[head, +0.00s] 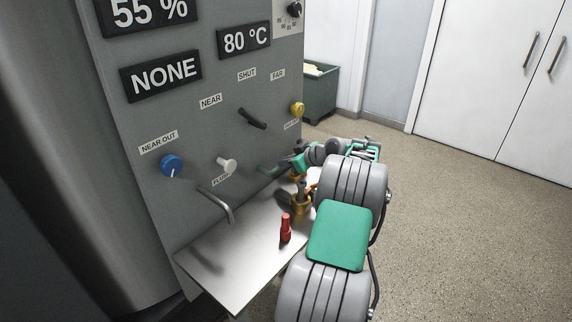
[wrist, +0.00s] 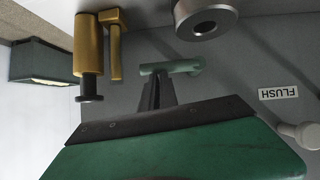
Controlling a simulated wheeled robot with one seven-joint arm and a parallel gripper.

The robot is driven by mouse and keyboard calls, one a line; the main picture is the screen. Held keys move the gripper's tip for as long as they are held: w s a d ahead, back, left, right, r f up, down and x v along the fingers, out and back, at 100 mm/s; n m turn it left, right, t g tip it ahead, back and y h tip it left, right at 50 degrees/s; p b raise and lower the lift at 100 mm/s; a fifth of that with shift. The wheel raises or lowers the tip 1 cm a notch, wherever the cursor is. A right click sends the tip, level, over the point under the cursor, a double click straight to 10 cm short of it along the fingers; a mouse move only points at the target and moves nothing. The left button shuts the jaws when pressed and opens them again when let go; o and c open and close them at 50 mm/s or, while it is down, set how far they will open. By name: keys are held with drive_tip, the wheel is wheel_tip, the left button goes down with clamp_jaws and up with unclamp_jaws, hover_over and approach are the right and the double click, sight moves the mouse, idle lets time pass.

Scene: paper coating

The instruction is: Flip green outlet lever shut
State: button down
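The green lever (wrist: 170,68) sticks out from the grey machine panel, lying roughly crosswise in the wrist view. In the head view it shows low on the panel (head: 267,170), partly behind my arm. My gripper (wrist: 150,80) is at the lever, its dark fingers close together with their tips just at the lever's near side. I cannot tell whether they touch it. Nothing shows between the fingers. The fingers are hard to make out in the head view. A grey round pipe end (wrist: 205,18) is beside the lever.
Brass parts (wrist: 90,45) stand close to the lever. The white flush knob (head: 226,165), blue knob (head: 171,166), yellow knob (head: 297,109) and black lever (head: 252,118) are on the panel. A red bottle (head: 286,230) stands on the metal shelf (head: 235,262). The floor at right is clear.

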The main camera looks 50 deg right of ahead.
drive_tip(key=shift+f, duration=0.5)
drive_tip(key=s+r, duration=0.9)
drive_tip(key=r, duration=0.1)
drive_tip(key=shift+d+r, duration=0.25)
drive_tip(key=shift+d, duration=0.15)
